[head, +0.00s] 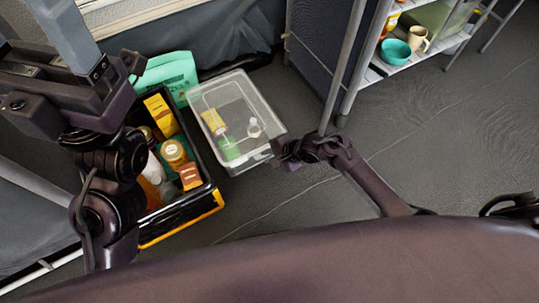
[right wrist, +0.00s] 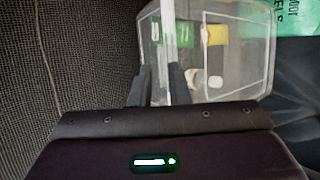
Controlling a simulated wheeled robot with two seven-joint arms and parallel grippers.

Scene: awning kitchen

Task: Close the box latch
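A clear plastic box (head: 262,97) stands on the floor in the middle of the head view, with a green, a yellow and a white item showing through it. It fills the upper part of the right wrist view (right wrist: 250,88). My right gripper (head: 280,152) is at the box's right lower side. In the wrist view its two dark fingers (right wrist: 159,80) stand apart, overlapping the box's edge, beside a pale upright strip (right wrist: 169,25). I cannot tell whether this strip is the latch or whether the fingers touch it. My left arm is at the left; its fingertips are not clear.
A black and yellow crate (head: 205,205) full of bottles and packets stands just left of the box. A teal bag (head: 168,70) lies behind it. A shelf (head: 440,50) with a teal bowl (head: 395,52) stands at the upper right. The floor to the right is clear.

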